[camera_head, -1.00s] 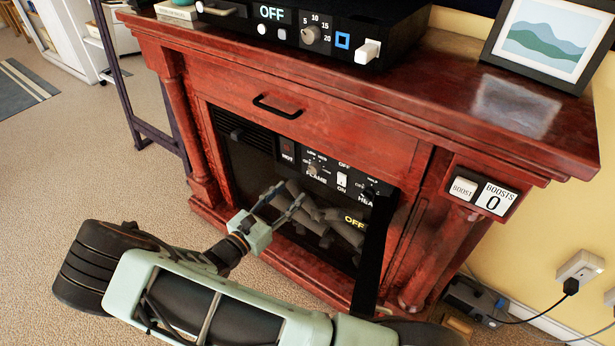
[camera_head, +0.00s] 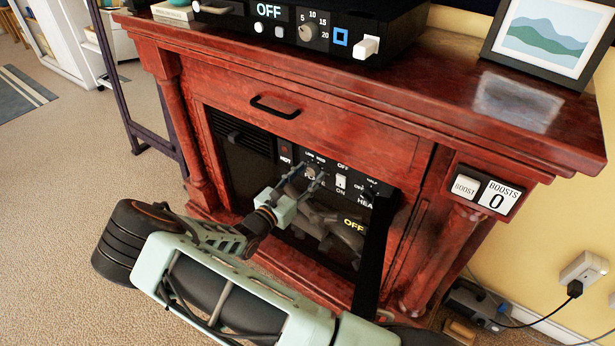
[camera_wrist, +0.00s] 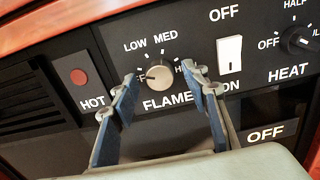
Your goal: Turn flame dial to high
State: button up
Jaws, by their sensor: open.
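The flame dial (camera_wrist: 160,76) is a round silver knob on the black fireplace panel (camera_head: 285,185). LOW and MED are printed above it and FLAME below. Its dark pointer mark seems to face left. The label at its right is partly hidden by my right finger, with only its first letters showing. My gripper (camera_head: 300,179) is open in front of the panel. In the wrist view, its two blue-padded fingers (camera_wrist: 160,84) stand on either side of the dial, apart from it as far as I can tell. The panel display (camera_wrist: 265,133) reads OFF.
A red HOT lamp (camera_wrist: 78,76) is left of the dial. A white rocker switch (camera_wrist: 229,54) and the HEAT dial (camera_wrist: 298,40) are on its right. A drawer handle (camera_head: 275,107) sticks out above the panel. The boosts box (camera_head: 484,190) shows 0.

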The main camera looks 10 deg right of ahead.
jog(key=shift+c, duration=0.3)
grip_shut()
